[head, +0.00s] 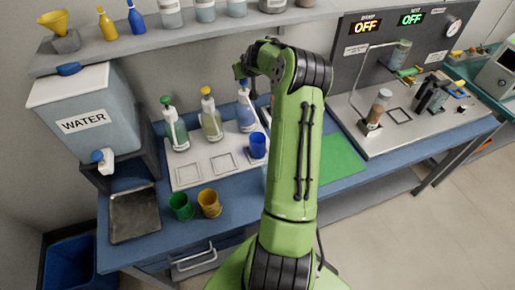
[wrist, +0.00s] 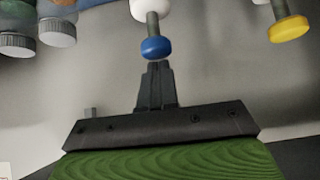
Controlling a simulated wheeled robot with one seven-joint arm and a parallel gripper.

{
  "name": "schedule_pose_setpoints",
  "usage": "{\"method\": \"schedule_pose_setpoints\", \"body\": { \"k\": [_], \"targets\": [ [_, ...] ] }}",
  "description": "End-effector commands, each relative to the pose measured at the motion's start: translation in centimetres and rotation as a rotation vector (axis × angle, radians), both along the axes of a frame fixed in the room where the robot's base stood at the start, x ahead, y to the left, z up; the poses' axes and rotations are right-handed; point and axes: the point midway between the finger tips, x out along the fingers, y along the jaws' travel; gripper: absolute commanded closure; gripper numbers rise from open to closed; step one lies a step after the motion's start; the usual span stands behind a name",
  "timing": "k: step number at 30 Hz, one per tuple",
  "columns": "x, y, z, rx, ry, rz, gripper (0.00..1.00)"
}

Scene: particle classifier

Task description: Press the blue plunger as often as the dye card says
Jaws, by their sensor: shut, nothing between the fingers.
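The blue plunger (wrist: 156,47) has a round blue cap on a grey stem above a white collar. Its pump bottle (head: 246,118), with pale blue liquid, is the rightmost of three on the white tray in the head view. My gripper (wrist: 156,68) is shut and empty, its fingertips right at the blue cap in the wrist view; I cannot tell whether they touch it. In the head view my gripper (head: 241,72) is above the blue bottle, partly hidden by my arm. A blue cup (head: 258,145) stands in front of this bottle. I cannot make out the dye card.
The yellow plunger (wrist: 289,28) is beside the blue one. Green (head: 175,130) and yellow (head: 211,118) pump bottles share the tray (head: 186,174). Green (head: 181,206) and yellow (head: 209,203) cups stand in front. A shelf (head: 170,42) runs behind; a water tank (head: 85,110) is left.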

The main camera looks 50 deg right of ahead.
Motion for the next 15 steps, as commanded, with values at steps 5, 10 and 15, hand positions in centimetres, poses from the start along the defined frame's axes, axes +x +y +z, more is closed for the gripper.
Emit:
{"method": "schedule_pose_setpoints", "body": {
  "k": [5,10,15],
  "targets": [
    [0.0,0.0,-0.8,0.0,0.001,0.0,1.0],
    [0.0,0.0,-1.5,0.001,0.002,0.0,1.0],
    [-0.1,0.0,-2.1,0.001,0.003,-0.001,1.0]
  ]
}}
